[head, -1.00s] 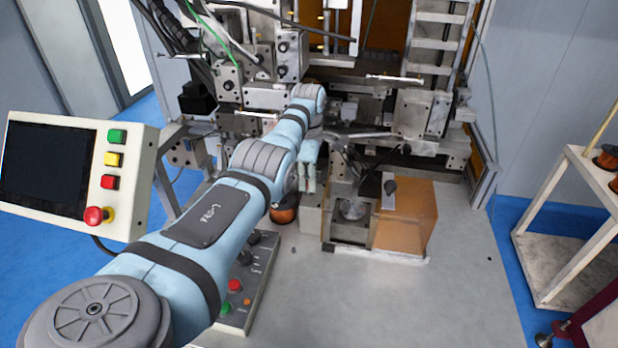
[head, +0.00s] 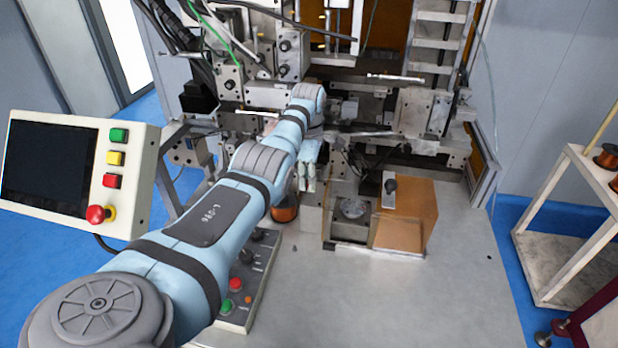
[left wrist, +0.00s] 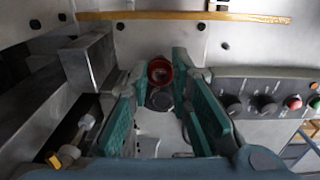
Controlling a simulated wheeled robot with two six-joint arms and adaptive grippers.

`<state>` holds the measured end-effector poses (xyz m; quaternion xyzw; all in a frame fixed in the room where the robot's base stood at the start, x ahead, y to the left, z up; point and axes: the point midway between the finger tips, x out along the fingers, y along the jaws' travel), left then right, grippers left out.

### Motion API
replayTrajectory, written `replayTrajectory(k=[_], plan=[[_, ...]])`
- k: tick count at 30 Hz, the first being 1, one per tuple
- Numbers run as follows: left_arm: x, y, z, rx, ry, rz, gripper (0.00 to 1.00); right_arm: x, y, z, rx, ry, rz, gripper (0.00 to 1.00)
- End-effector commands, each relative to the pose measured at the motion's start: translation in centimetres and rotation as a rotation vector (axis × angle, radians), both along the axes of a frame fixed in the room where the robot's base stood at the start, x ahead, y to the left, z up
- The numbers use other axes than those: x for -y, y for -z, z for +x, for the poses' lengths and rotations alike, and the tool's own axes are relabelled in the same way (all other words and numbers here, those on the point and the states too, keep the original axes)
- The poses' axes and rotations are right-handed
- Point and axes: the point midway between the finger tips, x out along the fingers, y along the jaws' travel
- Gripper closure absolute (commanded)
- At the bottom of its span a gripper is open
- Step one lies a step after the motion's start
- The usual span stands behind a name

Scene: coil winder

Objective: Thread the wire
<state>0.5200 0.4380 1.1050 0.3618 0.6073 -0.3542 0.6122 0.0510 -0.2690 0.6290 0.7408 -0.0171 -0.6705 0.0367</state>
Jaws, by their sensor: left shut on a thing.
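My left gripper (head: 308,180) hangs from the light blue arm in front of the winder (head: 290,92), above the left part of the table. Its teal fingers show in the left wrist view (left wrist: 160,85), one on each side. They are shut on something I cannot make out. A copper-coloured spool (head: 285,212) sits just left of the fingers in the head view, partly hidden by my arm. A reddish-brown round thing (left wrist: 159,70) shows between the fingertips in the left wrist view. I cannot make out the wire. My right gripper is out of view.
An orange block (head: 408,215) and a metal fixture (head: 350,230) stand right of the gripper. A button box (head: 240,300) lies beneath my arm, and a screen panel (head: 60,165) stands at left. A cart (head: 570,220) with spools is at right. The table's front right is clear.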

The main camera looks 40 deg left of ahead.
Motion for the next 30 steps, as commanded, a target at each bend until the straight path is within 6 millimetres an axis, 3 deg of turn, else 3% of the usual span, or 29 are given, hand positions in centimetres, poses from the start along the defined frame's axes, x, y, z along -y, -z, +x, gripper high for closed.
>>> replayTrajectory(k=[20, 21, 24, 30], plan=[[0.0, 2.1, 0.0, -0.001, 0.0, 0.0, 1.0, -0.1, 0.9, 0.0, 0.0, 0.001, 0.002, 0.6], [0.0, 2.1, 0.0, -0.001, 0.0, 0.0, 0.75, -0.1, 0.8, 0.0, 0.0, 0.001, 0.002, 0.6], [0.0, 2.0, 0.0, -0.001, 0.0, 0.0, 0.59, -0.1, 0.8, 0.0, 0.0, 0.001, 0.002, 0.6], [0.0, 2.0, 0.0, 0.0, 0.0, 0.0, 0.58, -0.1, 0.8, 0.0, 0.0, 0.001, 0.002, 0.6]])
